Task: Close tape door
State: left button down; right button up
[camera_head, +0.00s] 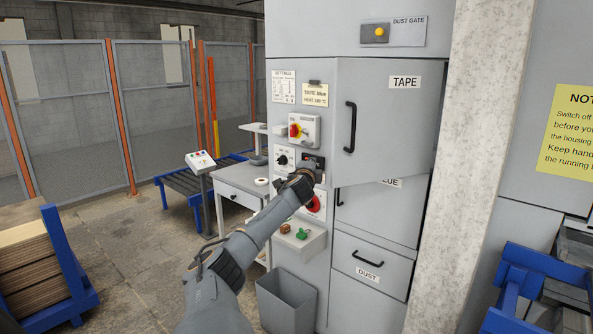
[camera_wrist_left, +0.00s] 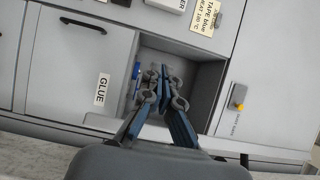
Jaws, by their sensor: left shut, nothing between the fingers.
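The TAPE door (camera_head: 390,125), grey with a black handle (camera_head: 350,127), stands ajar on the cabinet in the head view. Its lower edge overhangs the GLUE door (camera_head: 385,210) and covers part of that label. In the left wrist view, the open compartment (camera_wrist_left: 205,75) shows between the GLUE door (camera_wrist_left: 70,65) and the yellow dust-gate button, with a small blue item (camera_wrist_left: 137,70) inside. My left gripper (camera_wrist_left: 166,72) is shut and empty in front of the compartment. In the head view its wrist is by the control panel and its fingertips are hidden. My right gripper is out of view.
Switches (camera_head: 304,130) and a small shelf (camera_head: 300,240) with red and green items are close to my left arm. A grey bin (camera_head: 287,300) stands below. A concrete pillar (camera_head: 470,170) rises right of the cabinet. Blue racks stand at both lower sides.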

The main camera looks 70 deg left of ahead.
pick_arm(q)
jog(key=s+d, duration=0.1)
jog(key=s, duration=0.3)
jog(key=n+g+y+b, duration=0.3)
jog(key=n+g+b, duration=0.5)
jog(key=b, duration=0.9)
send_near(336, 166)
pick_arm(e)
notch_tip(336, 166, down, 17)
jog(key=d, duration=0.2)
pick_arm(q)
jog(key=shift+m+g, duration=0.8)
jog(key=a+p, duration=0.1)
jog(key=a, duration=0.1)
jog(key=a+p, duration=0.1)
jog(key=a, duration=0.1)
jog(key=a+p, duration=0.2)
jog(key=a, duration=0.1)
jog(key=shift+w+r, duration=0.2)
jog(key=shift+w, duration=0.1)
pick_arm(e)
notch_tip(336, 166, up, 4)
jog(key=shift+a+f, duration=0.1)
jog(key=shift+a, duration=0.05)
